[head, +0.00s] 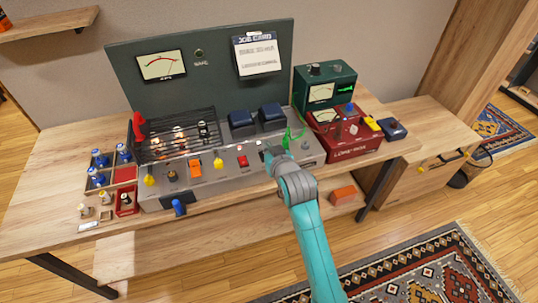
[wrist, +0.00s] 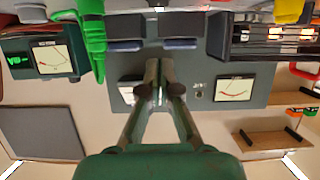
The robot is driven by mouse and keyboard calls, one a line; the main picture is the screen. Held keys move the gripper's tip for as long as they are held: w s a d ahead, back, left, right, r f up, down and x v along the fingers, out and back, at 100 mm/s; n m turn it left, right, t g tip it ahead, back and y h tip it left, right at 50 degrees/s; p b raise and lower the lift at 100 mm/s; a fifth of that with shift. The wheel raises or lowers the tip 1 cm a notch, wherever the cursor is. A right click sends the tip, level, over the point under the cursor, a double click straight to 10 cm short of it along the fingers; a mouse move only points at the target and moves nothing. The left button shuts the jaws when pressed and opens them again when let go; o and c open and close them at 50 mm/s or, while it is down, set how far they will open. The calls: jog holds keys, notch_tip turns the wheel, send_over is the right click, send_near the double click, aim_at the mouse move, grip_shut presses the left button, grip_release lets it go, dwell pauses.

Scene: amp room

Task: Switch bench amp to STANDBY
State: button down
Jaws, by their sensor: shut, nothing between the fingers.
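The bench amp (head: 222,176) is a grey chassis on the wooden bench, with caged glowing tubes (head: 180,136) and two dark blue transformer blocks. Along its front are yellow levers, an orange switch (head: 195,167), a red button (head: 243,161) and dark knobs. Their labels are too small to read, so I cannot tell which is the standby control. My gripper (head: 269,152) is over the amp's right front, shut and empty. It hides part of the panel there, and I cannot tell whether it touches a control. In the wrist view, upside down, its shut fingers (wrist: 160,66) point towards the transformers.
A bright green object (head: 292,138) stands close right of my gripper, also in the wrist view (wrist: 92,40). A red box (head: 343,131) and green meter unit (head: 324,88) stand further right. The dark backboard (head: 210,80) rises behind. Small trays with bottles (head: 110,172) lie left.

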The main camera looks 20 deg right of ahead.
jog(key=s, duration=0.9)
jog(key=shift+r, duration=0.4)
jog(key=s+f, duration=0.5)
jog(key=s, duration=0.5)
jog(key=s+f, duration=0.5)
jog(key=s, duration=0.6)
jog(key=s+r, duration=0.3)
jog(key=s, duration=0.8)
jog(key=s+r+t, duration=0.1)
jog(key=s+r, duration=0.2)
jog(key=s, duration=0.8)
jog(key=shift+s, duration=0.4)
jog(key=shift+w, duration=0.15)
